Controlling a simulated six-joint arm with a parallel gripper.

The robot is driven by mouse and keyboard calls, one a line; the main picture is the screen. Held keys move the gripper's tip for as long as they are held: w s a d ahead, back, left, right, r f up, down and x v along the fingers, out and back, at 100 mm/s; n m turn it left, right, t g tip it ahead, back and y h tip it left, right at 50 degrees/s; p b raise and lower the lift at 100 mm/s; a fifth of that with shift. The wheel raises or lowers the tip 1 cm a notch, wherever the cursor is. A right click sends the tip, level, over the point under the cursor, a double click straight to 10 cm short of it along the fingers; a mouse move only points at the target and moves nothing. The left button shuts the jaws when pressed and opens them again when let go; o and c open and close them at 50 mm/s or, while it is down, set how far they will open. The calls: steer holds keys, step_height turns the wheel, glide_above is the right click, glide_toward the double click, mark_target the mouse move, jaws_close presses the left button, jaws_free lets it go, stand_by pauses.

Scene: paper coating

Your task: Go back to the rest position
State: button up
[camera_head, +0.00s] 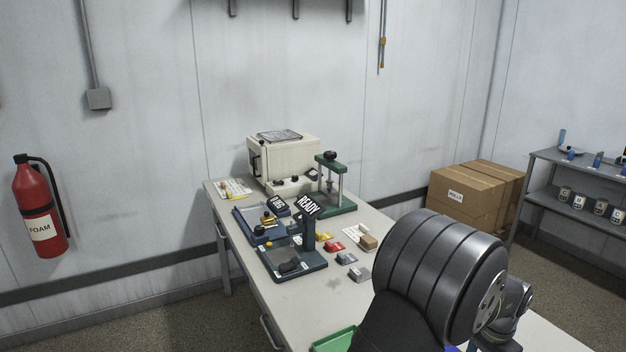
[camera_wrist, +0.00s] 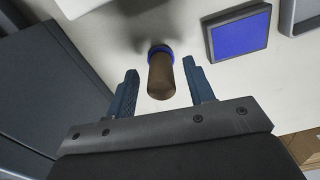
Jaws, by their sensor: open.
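My gripper (camera_wrist: 160,88) shows in the wrist view with its two blue-grey fingers apart. A brown cylinder with a blue rim (camera_wrist: 161,76) stands between the fingers in the picture, with a visible gap on each side. It appears to rest on the pale table surface. In the head view my arm covers the near right part of the table (camera_head: 290,297), and my gripper is hidden there.
A blue square pad (camera_wrist: 239,36) lies right of the cylinder in the wrist view. In the head view, the table bears a cream oven-like box (camera_head: 290,158), a green press (camera_head: 330,170), a blue stand with a READY sign (camera_head: 308,207) and a green tray (camera_head: 335,340).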

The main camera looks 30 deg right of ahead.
steer(key=shift+r, duration=1.1)
steer(key=shift+f, duration=0.15)
